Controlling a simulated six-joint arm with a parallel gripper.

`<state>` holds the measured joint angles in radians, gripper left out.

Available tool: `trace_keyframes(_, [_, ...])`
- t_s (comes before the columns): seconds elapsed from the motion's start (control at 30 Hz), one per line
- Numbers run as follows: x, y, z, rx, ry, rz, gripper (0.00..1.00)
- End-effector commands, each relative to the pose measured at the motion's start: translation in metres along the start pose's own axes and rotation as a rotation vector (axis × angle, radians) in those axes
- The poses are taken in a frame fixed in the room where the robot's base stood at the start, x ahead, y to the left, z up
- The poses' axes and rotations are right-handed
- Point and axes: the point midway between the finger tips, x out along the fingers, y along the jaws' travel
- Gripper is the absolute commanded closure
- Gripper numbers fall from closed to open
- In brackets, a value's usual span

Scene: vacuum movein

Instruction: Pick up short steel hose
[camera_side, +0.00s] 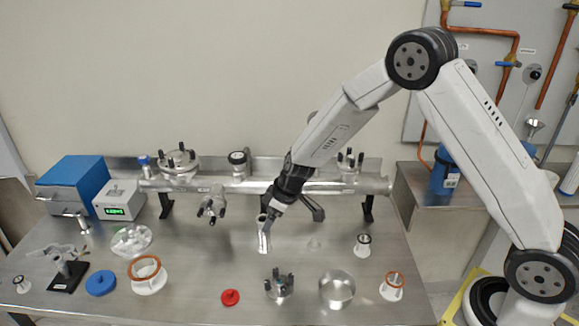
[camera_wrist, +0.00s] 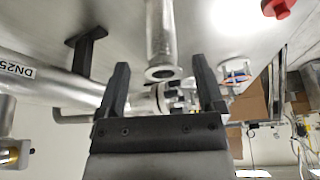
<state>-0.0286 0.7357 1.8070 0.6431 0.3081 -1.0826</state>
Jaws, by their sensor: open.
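The short steel hose (camera_side: 264,240) is a shiny metal tube with a flanged end, at the middle of the steel table in the side view. In the wrist view the hose (camera_wrist: 160,32) comes in from the top, and its round flange shows between my two black fingers. My gripper (camera_side: 290,204) is open, just above and beside the hose's flanged end. In the wrist view my gripper (camera_wrist: 160,68) has a gap between each finger and the hose.
A horizontal steel manifold pipe (camera_side: 240,186) runs close behind my gripper. A flanged fitting (camera_side: 363,245) is to the right.

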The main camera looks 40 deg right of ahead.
Motion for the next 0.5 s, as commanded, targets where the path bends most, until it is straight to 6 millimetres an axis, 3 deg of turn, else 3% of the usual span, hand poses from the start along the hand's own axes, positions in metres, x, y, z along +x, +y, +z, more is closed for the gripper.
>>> trace_keyframes(0.3, [0.005, 0.0, 0.0, 0.0, 0.0, 0.0, 0.13])
trace_keyframes(0.5, [0.018, -0.002, 0.001, -0.001, -0.002, -0.002, 0.13])
